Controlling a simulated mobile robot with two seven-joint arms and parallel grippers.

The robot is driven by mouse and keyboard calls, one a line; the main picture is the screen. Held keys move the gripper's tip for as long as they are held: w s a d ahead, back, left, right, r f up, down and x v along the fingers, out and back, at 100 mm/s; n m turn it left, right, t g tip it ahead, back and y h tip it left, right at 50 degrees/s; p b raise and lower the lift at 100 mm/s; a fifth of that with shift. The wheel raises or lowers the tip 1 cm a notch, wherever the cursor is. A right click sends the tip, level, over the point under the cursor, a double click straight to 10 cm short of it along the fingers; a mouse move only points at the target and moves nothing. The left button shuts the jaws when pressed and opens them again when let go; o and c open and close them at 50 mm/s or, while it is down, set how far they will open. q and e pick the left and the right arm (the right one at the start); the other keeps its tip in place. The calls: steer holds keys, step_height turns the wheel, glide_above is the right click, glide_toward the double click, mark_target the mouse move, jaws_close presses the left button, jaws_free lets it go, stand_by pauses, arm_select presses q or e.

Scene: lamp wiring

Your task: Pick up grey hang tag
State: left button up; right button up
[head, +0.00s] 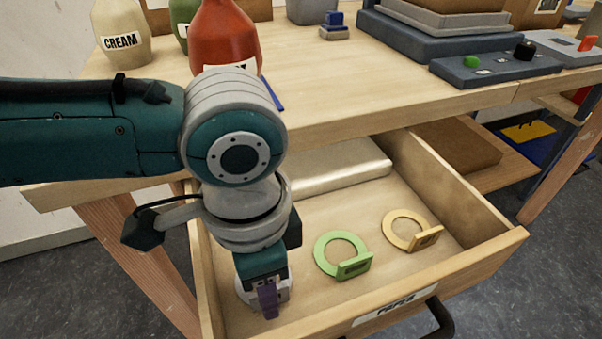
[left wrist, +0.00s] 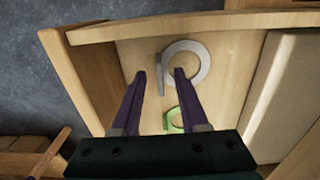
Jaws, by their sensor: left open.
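The grey hang tag, a ring with a flat upright tab, shows in the left wrist view (left wrist: 206,64), lying in the drawer near its front wall. In the head view it is mostly hidden behind my left gripper (head: 268,303). My left gripper is open, with purple fingers pointing down into the drawer. In the left wrist view the fingertips (left wrist: 160,74) appear on either side of the tag's tab, with the right finger overlapping the ring's edge. I cannot tell how far above the tab they are. My right gripper is not in view.
The open wooden drawer (head: 480,252) also holds a green tag (head: 323,262), an orange-yellow tag (head: 393,235) and a pale flat block (head: 340,165) at the back. The table edge (head: 420,112) overhangs the drawer's rear. Bottles, including a red one (head: 225,38), stand above.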

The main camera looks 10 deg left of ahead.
arm_select(q)
step_height(320, 180, down, 3)
steer(key=shift+r+b, duration=0.15)
steer(key=shift+b, duration=0.15)
jaws_close()
stand_by(0.4)
